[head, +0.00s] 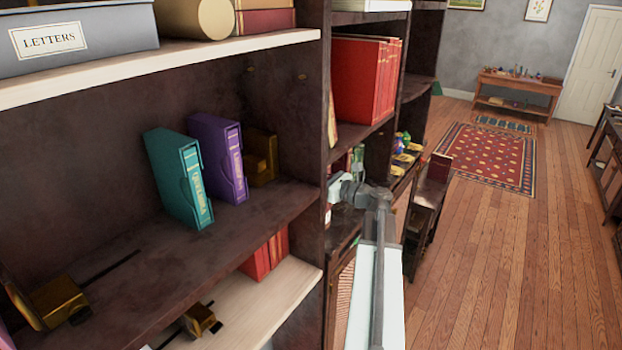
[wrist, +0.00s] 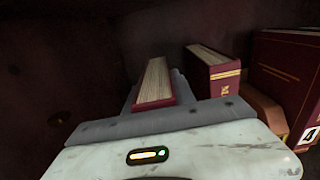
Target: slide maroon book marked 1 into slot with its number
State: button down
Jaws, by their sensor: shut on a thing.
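In the wrist view my gripper (wrist: 158,98) is shut on a maroon book (wrist: 153,80), whose pale page edges face the camera. Its number does not show, so I cannot tell if it is the one marked 1. To its right stands another maroon book (wrist: 214,74) with gold bands and a gold mark. A larger maroon volume (wrist: 292,78) at the right edge has a 4 on a label. No slot marked 1 can be made out. In the head view my gripper's end is mostly hidden beyond the shelf upright (head: 327,130).
In the wrist view a brownish block (wrist: 265,110) lies beside the books; dark shelf walls surround them. In the head view, a teal book (head: 180,178) and a purple book (head: 217,155) stand on the near shelf. Open wooden floor (head: 490,250) lies to the right.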

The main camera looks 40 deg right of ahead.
jog(key=shift+x, duration=2.35)
jog(key=c, duration=1)
grip_release()
jog(key=shift+o, duration=0.2)
jog(key=v, duration=0.7)
jog(key=shift+s, duration=0.4)
jog(key=shift+d, duration=0.1)
